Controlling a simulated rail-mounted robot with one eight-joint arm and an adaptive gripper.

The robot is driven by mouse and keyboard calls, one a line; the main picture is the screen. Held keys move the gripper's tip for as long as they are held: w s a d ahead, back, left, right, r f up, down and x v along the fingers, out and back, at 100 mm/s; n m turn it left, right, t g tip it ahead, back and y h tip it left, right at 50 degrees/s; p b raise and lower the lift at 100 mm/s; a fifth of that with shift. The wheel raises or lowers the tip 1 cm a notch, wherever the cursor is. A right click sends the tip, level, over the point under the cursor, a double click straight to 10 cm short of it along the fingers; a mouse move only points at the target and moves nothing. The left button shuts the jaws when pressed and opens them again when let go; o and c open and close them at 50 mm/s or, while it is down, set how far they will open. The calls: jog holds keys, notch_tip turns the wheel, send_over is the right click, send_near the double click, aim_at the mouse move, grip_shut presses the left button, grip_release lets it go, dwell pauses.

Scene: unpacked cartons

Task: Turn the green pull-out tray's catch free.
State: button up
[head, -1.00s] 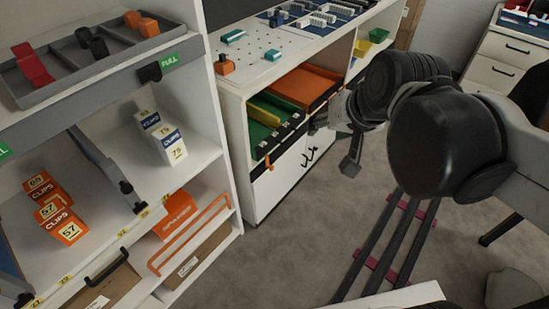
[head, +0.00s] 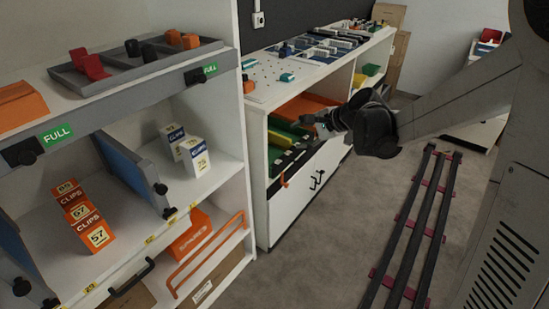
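The green pull-out tray (head: 279,139) sits in the upper opening of the white cabinet in the middle, its dark front edge facing the aisle. A small orange piece (head: 284,180) hangs at the left end of that front; I cannot tell whether it is the catch. My gripper (head: 312,121) is in front of the trays, to the right of the green one in the picture. It is small and partly merges with the tray fronts, so I cannot tell whether its fingers are open or touch anything.
A white shelf with clip boxes (head: 84,215) stands at left. Floor rails (head: 411,230) run at right, with open carpet between.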

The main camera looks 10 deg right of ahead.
aim_at(288, 185)
jog(key=w+d+f+m+t+y+b, duration=0.1)
jog(key=w+d+f+m+y+b, duration=0.2)
jog(key=w+f, duration=0.5)
jog(key=w+d+f+m+t+y+b, duration=0.1)
jog(key=w+d+f+m, duration=0.2)
jog(key=f, duration=0.8)
jog(key=s+d+f+m+t+y+b, duration=0.1)
jog(key=d+f+m+t+y+b, duration=0.2)
jog(key=f+m, duration=1.15)
jog(key=w+a+f+n+b, duration=0.1)
jog(key=w+a+f+n, duration=0.1)
jog(key=w, duration=0.1)
jog(key=w+a+f+n+b, duration=0.2)
jog(key=w+a, duration=0.1)
jog(key=w+a+f+n+b, duration=0.1)
jog(key=w+a+f+n, duration=0.1)
jog(key=w+a+n, duration=0.1)
jog(key=shift+w+a+f+h+b, duration=0.15)
jog(key=shift+f+h+b, duration=0.1)
jog(key=shift+h+b, duration=0.1)
grip_shut()
